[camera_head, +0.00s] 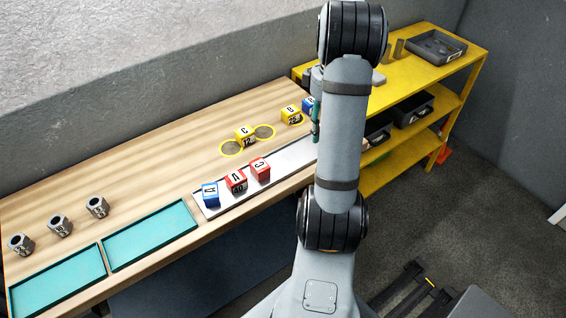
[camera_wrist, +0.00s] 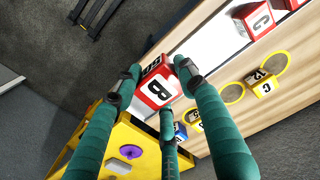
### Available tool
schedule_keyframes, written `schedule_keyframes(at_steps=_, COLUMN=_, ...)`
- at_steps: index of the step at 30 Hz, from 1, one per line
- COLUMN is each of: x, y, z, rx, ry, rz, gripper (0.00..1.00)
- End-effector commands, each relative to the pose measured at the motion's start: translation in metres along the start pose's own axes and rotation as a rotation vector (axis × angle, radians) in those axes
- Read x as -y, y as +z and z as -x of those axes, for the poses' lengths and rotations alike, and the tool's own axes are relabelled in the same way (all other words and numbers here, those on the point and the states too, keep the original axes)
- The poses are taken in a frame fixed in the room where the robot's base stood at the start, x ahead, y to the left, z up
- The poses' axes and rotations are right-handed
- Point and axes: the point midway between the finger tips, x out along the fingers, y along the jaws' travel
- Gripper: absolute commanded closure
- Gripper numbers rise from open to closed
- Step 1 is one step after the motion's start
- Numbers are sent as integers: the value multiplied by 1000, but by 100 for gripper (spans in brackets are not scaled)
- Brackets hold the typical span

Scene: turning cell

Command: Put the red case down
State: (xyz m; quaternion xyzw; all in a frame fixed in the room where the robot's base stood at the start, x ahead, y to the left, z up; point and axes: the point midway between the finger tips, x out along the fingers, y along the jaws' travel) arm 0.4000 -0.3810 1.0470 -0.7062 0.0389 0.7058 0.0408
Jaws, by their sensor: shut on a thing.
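My gripper (camera_wrist: 155,84) has three green fingers and is closed around a red case (camera_wrist: 157,90) with a white face marked B, in the wrist view. In the head view only a bit of a green finger (camera_head: 315,122) shows beside my arm, over the right end of the white strip (camera_head: 290,157). The held case is hidden there. Whether it touches the strip cannot be told. Two other red cases, one marked A (camera_head: 236,181) and one marked C (camera_head: 260,168), stand on the strip's left part.
A blue case (camera_head: 210,195) stands at the strip's left end. Behind are yellow cases (camera_head: 245,134) and yellow rings (camera_head: 231,149). Teal trays (camera_head: 150,236) and grey hexagonal parts (camera_head: 97,206) are at the left. A yellow shelf (camera_head: 410,68) stands right. The strip right of the C case looks bare.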

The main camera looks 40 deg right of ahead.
Motion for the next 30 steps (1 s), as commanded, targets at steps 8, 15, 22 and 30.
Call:
schedule_keyframes(at_steps=8, x=47, y=-34, z=-32, rx=5, ry=-5, rz=29, gripper=90)
schedule_keyframes(at_steps=15, x=83, y=-62, z=-60, rx=4, ry=-4, rz=22, gripper=90)
schedule_keyframes(at_steps=22, x=93, y=-70, z=-73, rx=3, ry=-3, rz=20, gripper=90)
schedule_keyframes(at_steps=30, x=92, y=-70, z=-106, rx=2, ry=-3, rz=17, gripper=90)
